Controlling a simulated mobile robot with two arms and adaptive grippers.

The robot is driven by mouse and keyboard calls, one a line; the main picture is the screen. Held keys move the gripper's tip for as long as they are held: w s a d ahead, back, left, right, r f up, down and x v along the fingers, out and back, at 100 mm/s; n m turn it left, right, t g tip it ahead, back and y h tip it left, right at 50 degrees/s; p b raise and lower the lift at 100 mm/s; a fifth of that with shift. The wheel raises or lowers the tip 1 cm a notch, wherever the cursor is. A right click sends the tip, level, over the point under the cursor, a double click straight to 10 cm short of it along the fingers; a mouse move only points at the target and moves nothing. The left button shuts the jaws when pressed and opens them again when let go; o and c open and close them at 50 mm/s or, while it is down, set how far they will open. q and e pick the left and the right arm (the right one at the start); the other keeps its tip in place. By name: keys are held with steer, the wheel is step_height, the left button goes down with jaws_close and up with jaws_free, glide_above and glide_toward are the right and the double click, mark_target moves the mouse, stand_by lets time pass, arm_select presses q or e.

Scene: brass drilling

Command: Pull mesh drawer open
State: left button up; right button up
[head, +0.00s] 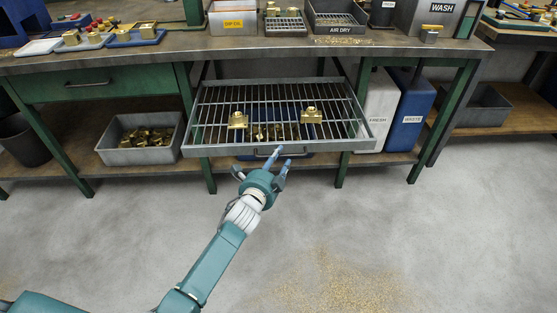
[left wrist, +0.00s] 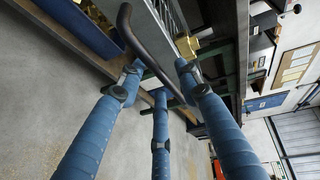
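The mesh drawer (head: 210,112) extends out from under the workbench, showing its wire grid floor. Two brass parts, one on the left (head: 237,120) and one on the right (head: 311,115), rest on the grid. Its dark bar handle (head: 292,154) is on the front edge; it also shows in the left wrist view (left wrist: 146,55). My left gripper (head: 281,157) is at the handle with its blue fingers spread. In the left wrist view the fingers (left wrist: 160,85) stand apart around the handle's end; contact is unclear. My right gripper is not in view.
A grey bin of brass parts (head: 140,155) sits on the lower shelf at left. A closed green drawer (head: 60,85) is beside the mesh drawer. White and blue containers (head: 408,125) stand at right. Table legs flank the drawer. The floor in front is clear except for scattered shavings (head: 335,285).

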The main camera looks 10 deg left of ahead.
arm_select(q)
steer(key=v, duration=1.2)
steer(key=shift+f, duration=0.1)
